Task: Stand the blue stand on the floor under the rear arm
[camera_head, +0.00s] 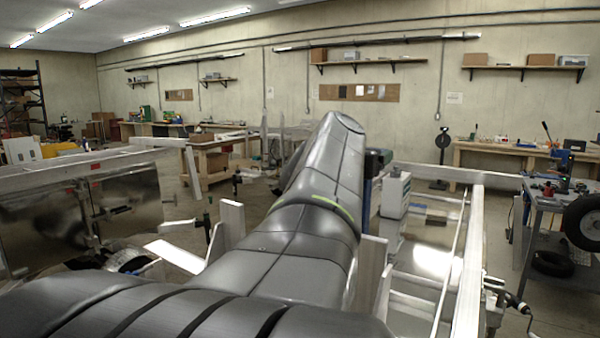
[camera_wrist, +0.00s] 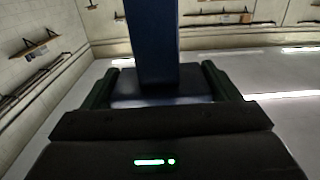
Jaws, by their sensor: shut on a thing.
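My gripper (camera_wrist: 165,66) is shut on the blue stand, with one dark green finger on each side of it. The blue stand (camera_wrist: 152,35) fills the middle of the wrist view as a dark blue post with a wider part near the palm; its far end is out of that view. In the head view a narrow blue strip of the stand (camera_head: 367,196) shows beside my grey arm, beneath the dark green gripper (camera_head: 380,158). My arm hides most of both. I cannot tell which part is the rear arm, or whether the stand touches the floor.
An aluminium trailer frame (camera_head: 468,265) runs along the right, with a white box (camera_head: 395,195) near the stand. Another trailer (camera_head: 85,170) stands left. A cart (camera_head: 560,205) with a wheel (camera_head: 582,222) is at far right. Workbenches line the back wall.

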